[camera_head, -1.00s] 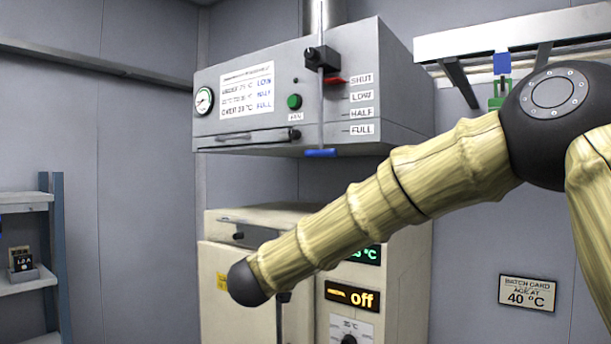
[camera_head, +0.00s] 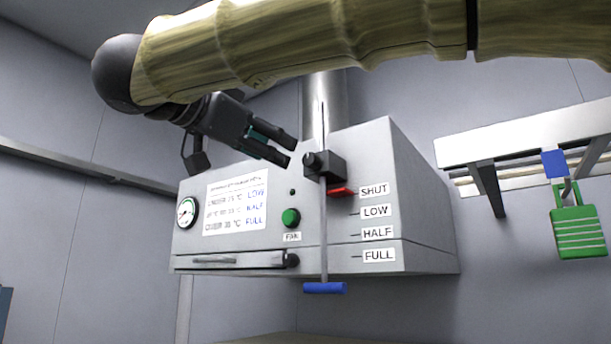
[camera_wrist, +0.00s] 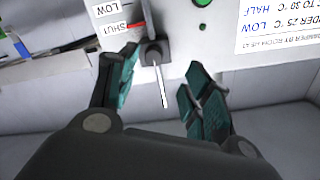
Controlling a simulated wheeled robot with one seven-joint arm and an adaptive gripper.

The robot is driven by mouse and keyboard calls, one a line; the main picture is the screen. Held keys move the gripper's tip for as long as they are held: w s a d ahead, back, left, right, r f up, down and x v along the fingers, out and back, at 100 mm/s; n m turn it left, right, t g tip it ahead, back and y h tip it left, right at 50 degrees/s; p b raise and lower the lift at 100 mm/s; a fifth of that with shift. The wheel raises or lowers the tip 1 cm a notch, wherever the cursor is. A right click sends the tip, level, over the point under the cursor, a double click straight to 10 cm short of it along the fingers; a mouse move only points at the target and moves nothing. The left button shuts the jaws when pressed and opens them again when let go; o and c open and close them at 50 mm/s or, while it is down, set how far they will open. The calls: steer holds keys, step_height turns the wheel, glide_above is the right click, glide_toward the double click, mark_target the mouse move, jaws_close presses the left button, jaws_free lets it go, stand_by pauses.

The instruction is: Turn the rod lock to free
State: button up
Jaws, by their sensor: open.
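The rod lock (camera_head: 318,162) is a black block with a knob, clamped around the thin vertical rod (camera_head: 323,225) on the front of the grey hood. The red pointer (camera_head: 341,191) beside it is level with the SHUT label. The rod ends below in a blue handle (camera_head: 324,288). My gripper (camera_head: 285,148) is open and empty, just left of the lock knob in the head view. In the wrist view the lock (camera_wrist: 154,52) shows between and beyond the two open teal-padded fingers (camera_wrist: 160,88). I cannot tell whether they touch it.
The hood (camera_head: 410,200) carries a green fan button (camera_head: 290,217), a gauge (camera_head: 186,212), a printed card (camera_head: 235,208) and labels SHUT, LOW, HALF and FULL. A rail (camera_head: 530,135) with a green padlock (camera_head: 578,232) is at right.

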mark_target(306, 160)
steer(key=p+x, duration=0.2)
steer(key=x, duration=0.5)
steer(key=shift+w+d+r, duration=0.1)
steer(key=shift+d+r, duration=0.1)
steer(key=shift+d, duration=0.15)
steer(key=shift+d+r+p, duration=0.1)
steer(key=shift+d+p, duration=0.15)
steer(key=shift+p, duration=0.05)
steer(key=shift+s+d+r, duration=0.25)
steer(key=shift+s+d, duration=0.05)
steer(key=shift+d, duration=0.05)
steer(key=shift+w+f, duration=0.3)
steer(key=shift+w, duration=0.55)
steer(key=shift+s+r, duration=0.1)
steer(key=shift+s, duration=0.35)
steer(key=shift+c, duration=1.2)
steer(key=c, duration=0.8)
